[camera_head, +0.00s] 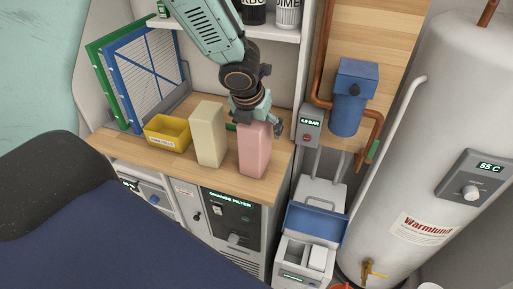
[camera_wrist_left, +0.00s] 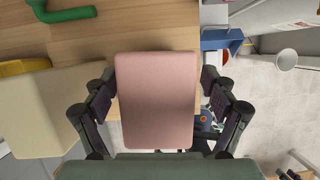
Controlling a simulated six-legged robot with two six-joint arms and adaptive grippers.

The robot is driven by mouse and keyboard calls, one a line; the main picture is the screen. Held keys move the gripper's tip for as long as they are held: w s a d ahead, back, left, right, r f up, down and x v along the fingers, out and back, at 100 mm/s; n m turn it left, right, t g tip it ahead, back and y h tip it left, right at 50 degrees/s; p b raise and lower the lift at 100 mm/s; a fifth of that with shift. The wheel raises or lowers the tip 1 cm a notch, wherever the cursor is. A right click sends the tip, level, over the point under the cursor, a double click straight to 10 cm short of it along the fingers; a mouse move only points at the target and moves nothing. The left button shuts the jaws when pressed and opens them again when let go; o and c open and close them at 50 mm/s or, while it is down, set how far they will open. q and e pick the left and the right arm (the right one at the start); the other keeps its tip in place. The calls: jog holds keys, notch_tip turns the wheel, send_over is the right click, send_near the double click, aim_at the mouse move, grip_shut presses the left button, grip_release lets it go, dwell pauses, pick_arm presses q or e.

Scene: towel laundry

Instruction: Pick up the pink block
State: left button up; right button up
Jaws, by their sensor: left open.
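The pink block (camera_head: 255,152) stands upright near the right front of the wooden counter. It also shows large in the left wrist view (camera_wrist_left: 156,100), between the two fingers. My left gripper (camera_head: 254,116) is right above and behind the top of the block, pointing down. It is open, with a finger on either side of the block and a small gap on the right; whether the left finger touches is hard to tell. My right gripper is not in view.
A cream block (camera_head: 208,134) stands close to the left of the pink one. A yellow bin (camera_head: 168,134) and blue and green framed panels (camera_head: 140,75) are further left. A grey gauge box (camera_head: 309,126) and blue filter housing (camera_head: 348,98) are to the right.

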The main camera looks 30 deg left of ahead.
pick_arm(q)
jog(key=shift+w+a+f, duration=0.2)
jog(key=shift+a+f, duration=0.1)
jog(key=shift+f, duration=0.1)
jog(key=shift+s+d+r, duration=0.1)
jog(key=shift+d+r, duration=0.05)
jog(key=shift+d, duration=0.1)
jog(key=c, duration=0.5)
jog(key=shift+a, duration=0.15)
jog(key=c, duration=0.4)
grip_shut()
